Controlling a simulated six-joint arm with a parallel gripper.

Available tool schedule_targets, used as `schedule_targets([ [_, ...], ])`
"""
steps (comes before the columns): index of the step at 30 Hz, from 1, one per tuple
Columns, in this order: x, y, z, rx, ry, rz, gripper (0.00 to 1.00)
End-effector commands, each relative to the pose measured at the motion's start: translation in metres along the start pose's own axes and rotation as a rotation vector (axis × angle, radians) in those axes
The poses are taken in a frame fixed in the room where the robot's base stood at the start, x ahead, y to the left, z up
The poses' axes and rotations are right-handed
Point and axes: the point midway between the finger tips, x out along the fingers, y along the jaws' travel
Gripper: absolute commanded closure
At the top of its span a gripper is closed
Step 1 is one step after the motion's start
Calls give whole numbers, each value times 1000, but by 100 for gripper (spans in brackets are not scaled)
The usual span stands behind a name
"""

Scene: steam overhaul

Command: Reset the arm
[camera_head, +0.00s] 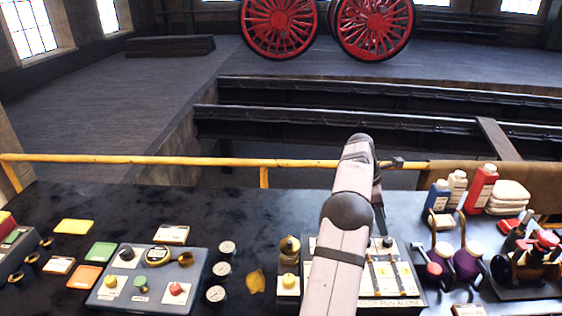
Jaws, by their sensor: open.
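My pale arm (341,235) rises from the bottom edge, right of the middle, and reaches over the dark bench. Its upper end is near the yellow rail. My gripper (396,163) shows only as a small dark part at the right of that end, in front of the rail. It is open, and I see nothing held in it. Its fingers are too small and too covered by the arm to make out clearly. It appears clear of the things on the bench.
A blue control panel (146,281) and gauges (222,270) are at left. A labelled board (405,283) lies partly behind my arm. Bottles (481,187), oil cans (467,262) and a small engine model (532,262) crowd the right. The yellow rail (222,161) edges the bench.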

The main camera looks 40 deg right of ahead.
Motion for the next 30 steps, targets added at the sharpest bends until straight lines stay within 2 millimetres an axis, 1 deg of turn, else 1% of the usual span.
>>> schedule_targets([
  [2,-4,1,-8,5,3,6,55],
  [4,-10,3,-21,21,10,18,55],
  [5,-14,4,-29,30,14,25,55],
  [8,-29,6,-66,76,34,55,55],
  [11,-50,2,-119,146,72,90,55],
  [12,-60,-3,-143,180,91,103,55],
  [13,-67,-7,-161,206,107,113,55],
  [14,-74,-12,-179,233,123,121,55],
  [15,-83,-21,-203,270,148,130,55],
  [17,-96,-36,-236,323,183,137,55],
  [18,-103,-50,-256,354,206,137,55],
  [19,-107,-62,-268,370,223,134,55],
  [20,-111,-74,-277,379,236,128,55],
  [21,-116,-92,-289,390,254,119,55],
  [23,-123,-122,-306,405,278,102,55],
  [24,-127,-143,-316,417,294,90,55],
  [26,-131,-175,-328,434,315,70,55],
  [27,-133,-197,-335,446,326,56,55],
  [29,-133,-230,-344,464,343,34,55],
  [30,-133,-252,-347,477,352,19,55],
])
